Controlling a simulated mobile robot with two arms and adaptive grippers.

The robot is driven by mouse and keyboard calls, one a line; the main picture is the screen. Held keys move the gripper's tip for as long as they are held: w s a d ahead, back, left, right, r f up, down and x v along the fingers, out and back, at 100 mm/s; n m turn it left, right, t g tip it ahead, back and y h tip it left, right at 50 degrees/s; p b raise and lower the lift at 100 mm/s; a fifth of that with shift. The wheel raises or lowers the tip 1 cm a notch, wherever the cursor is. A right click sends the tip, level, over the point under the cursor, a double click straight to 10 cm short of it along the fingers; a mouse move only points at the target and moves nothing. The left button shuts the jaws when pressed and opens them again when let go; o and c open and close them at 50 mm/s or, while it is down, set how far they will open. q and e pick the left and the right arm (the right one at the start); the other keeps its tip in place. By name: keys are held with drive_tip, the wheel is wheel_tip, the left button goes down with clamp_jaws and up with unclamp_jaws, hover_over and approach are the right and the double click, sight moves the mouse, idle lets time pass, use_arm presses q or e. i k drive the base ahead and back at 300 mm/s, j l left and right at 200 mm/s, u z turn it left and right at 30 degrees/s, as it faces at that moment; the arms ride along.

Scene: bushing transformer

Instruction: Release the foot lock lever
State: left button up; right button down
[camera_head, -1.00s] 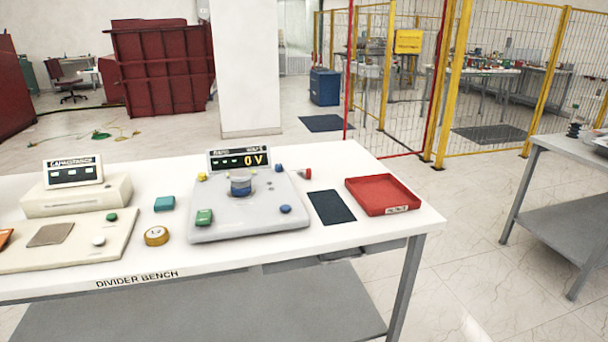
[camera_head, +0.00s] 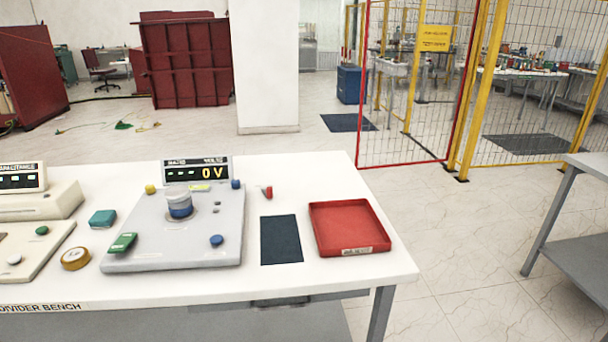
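I see no part that I can identify as a foot lock lever. The divider bench (camera_head: 330,281) is in front of me, with its label at the lower left. On it stands a grey test unit (camera_head: 190,251) with a cylindrical part on top and a display (camera_head: 197,171) reading 0 V. A red framed gate panel (camera_head: 408,152) with a yellow sign (camera_head: 435,38) stands in the yellow mesh fence behind the bench. Its lower edge is near the floor; no lever can be made out there. Neither of my grippers is in view.
A red tray (camera_head: 349,228), a dark mat (camera_head: 281,240) and a small red item (camera_head: 267,192) lie on the bench. A grey table (camera_head: 590,215) stands at the right. Clear tiled floor lies between it and the bench. A white pillar (camera_head: 265,65) and blue cabinet (camera_head: 351,84) stand behind.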

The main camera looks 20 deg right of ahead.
sight(268, 191)
drive_tip(key=i+l+u, duration=0.1)
drive_tip(key=l, duration=0.55)
drive_tip(key=i+l+u, duration=0.1)
drive_tip(key=l, duration=0.6)
